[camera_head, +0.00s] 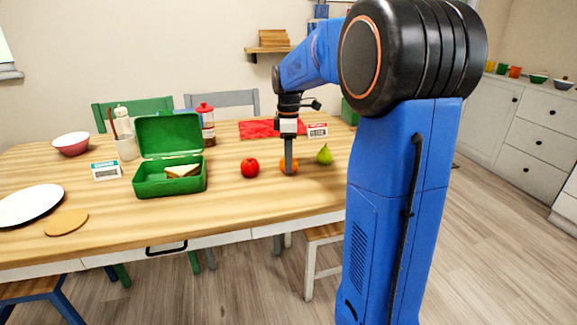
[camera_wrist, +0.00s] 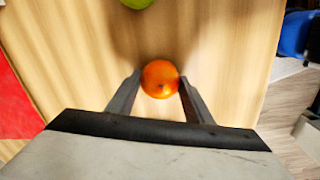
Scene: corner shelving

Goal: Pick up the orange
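The orange (camera_wrist: 160,78) rests on the wooden table (camera_head: 230,205). In the wrist view it lies between the tips of my two open fingers, with a small gap visible on either side. My gripper (camera_wrist: 158,88) points down over it. In the head view my gripper (camera_head: 289,165) covers much of the orange (camera_head: 283,166), and a little of its skin shows at the sides.
A red apple (camera_head: 250,168) is left of the orange and a green pear (camera_head: 324,155) is to its right. A green lunchbox (camera_head: 157,188) with a sandwich stands open farther left. A red cloth (camera_head: 258,130) lies behind. The table's front is clear.

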